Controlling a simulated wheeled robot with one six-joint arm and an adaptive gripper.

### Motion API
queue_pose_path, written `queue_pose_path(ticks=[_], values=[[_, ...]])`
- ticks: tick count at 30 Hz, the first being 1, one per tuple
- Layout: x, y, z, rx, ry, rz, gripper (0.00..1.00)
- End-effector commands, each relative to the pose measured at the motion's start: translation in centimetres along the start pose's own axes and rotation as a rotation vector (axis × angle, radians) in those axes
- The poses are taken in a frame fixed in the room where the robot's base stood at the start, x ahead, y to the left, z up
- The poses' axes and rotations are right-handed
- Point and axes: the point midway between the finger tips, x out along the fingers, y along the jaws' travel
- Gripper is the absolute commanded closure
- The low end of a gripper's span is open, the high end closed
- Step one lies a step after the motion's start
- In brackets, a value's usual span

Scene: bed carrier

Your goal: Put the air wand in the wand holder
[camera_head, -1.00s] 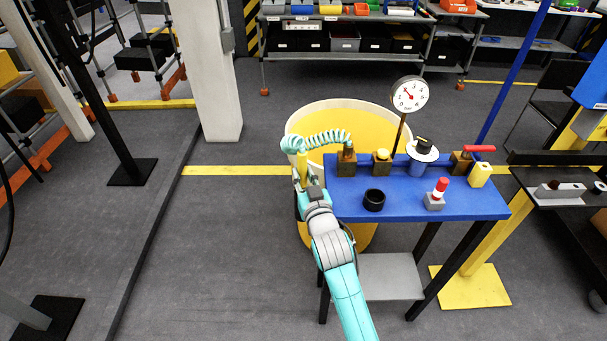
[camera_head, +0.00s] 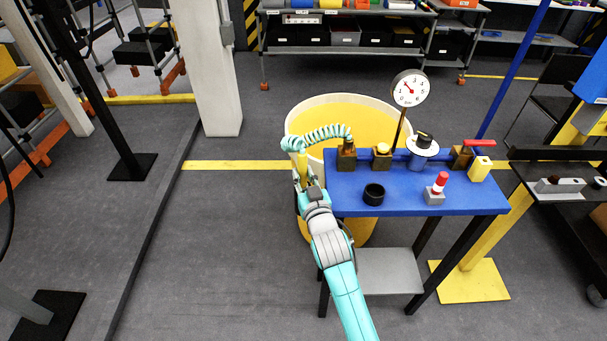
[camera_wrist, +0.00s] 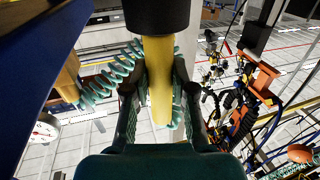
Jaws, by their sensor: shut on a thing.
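The yellow air wand (camera_head: 302,168) is in my gripper (camera_head: 308,184), just off the left end of the blue table (camera_head: 420,202). A coiled teal hose (camera_head: 328,133) runs from the wand to a brass fitting on the table. In the wrist view my gripper (camera_wrist: 158,100) is shut around the yellow wand (camera_wrist: 159,85), with a black cylinder (camera_wrist: 158,14) at the wand's upper end in the picture. A short black open ring (camera_head: 374,194), which looks like the wand holder, stands near the table's front left. The wand is apart from it.
A pressure gauge (camera_head: 410,88), a red-handled valve (camera_head: 474,150), a red-and-white knob piece (camera_head: 437,189) and a yellow block (camera_head: 479,169) stand on the table. A large yellow-lined bin (camera_head: 300,113) is behind it.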

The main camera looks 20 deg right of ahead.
Motion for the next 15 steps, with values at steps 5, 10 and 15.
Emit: queue_pose_path(ticks=[5,10,15], values=[[0.0,0.0,0.4,0.0,0.0,0.0,1.0],[0.01,0.0,0.52,0.0,0.0,0.0,0.53],[0.01,0.0,0.52,0.0,0.0,0.0,0.46]])
